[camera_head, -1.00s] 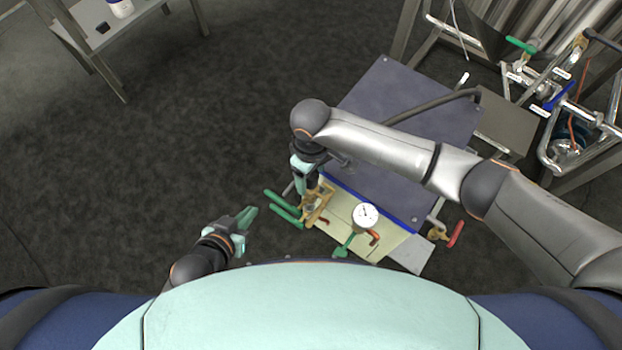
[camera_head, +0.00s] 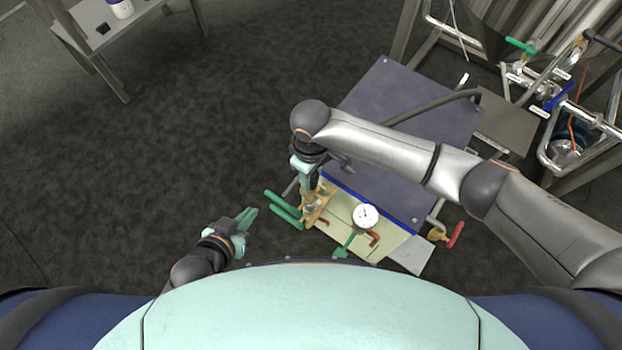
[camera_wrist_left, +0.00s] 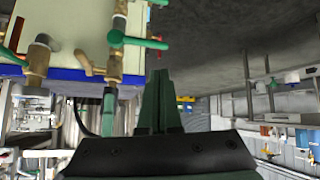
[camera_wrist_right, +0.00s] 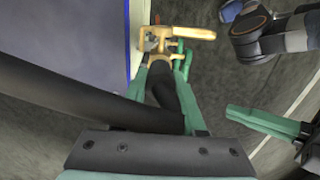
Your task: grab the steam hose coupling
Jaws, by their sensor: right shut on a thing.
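My right gripper (camera_head: 308,188) reaches down at the front left corner of the blue-topped unit. In the right wrist view my right gripper (camera_wrist_right: 170,90) is shut on the dark steam hose coupling (camera_wrist_right: 168,88), at the end of a thick black hose (camera_wrist_right: 80,100). Brass fittings (camera_wrist_right: 165,42) lie just beyond its fingertips; I cannot tell whether the coupling touches them. The fingers hide part of the coupling. My left gripper (camera_head: 248,218) is empty, off to the left of the unit, with its fingers together in the left wrist view (camera_wrist_left: 155,100).
The unit's blue top (camera_head: 400,90) carries the hose (camera_head: 435,103). Its front has green handles (camera_head: 284,208), a round gauge (camera_head: 365,216) and a red-handled valve (camera_head: 455,235). Pipes with valves (camera_head: 550,95) stand at right. A metal table (camera_head: 85,40) stands far left. Open floor lies between.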

